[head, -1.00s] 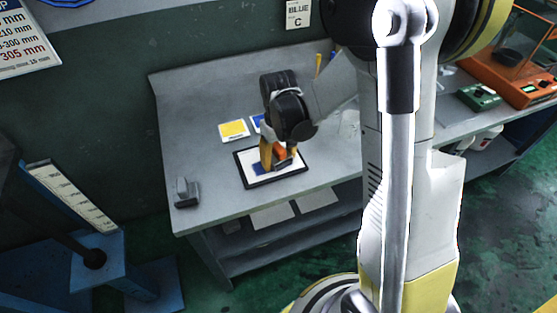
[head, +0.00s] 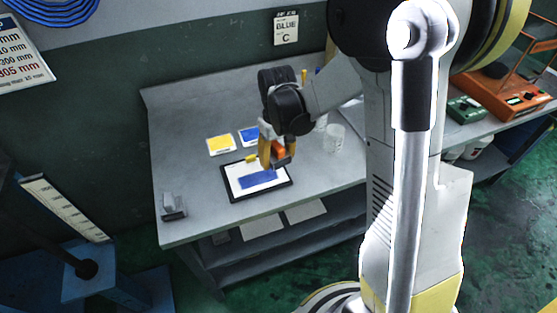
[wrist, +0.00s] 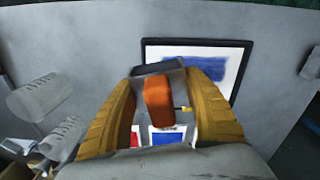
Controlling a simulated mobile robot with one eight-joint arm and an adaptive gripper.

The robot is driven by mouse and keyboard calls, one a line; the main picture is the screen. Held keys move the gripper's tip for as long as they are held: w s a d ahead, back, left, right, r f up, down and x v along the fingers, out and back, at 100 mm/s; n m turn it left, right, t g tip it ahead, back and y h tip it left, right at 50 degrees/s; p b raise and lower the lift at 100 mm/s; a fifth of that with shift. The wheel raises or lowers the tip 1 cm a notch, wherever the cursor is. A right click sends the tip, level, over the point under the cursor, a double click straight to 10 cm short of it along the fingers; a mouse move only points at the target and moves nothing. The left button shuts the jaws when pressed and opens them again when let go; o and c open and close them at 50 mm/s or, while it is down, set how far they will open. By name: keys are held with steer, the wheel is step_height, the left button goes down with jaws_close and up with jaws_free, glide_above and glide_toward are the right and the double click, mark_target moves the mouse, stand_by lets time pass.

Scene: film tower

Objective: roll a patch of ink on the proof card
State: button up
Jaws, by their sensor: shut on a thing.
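The proof card (head: 240,172) is a white sheet in a black frame on the grey bench; it also shows in the wrist view (wrist: 155,57). A solid blue ink patch (head: 258,181) lies across it, and in the wrist view the patch (wrist: 208,69) has soft, ragged edges. My gripper (head: 272,154) is shut on the ink roller, which has an orange handle (wrist: 158,102) and a dark head (wrist: 158,67). The roller's underside is hidden.
A yellow card (head: 221,144) and a blue card (head: 249,136) lie behind the proof card. The wrist view also shows a red-marked card (wrist: 134,137). A clear cup (head: 334,138) stands to the right. A grey block-like object (head: 174,206) sits at the bench's left front corner.

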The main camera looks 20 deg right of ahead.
steer(key=shift+r+p, duration=0.75)
steer(key=shift+r, duration=0.7)
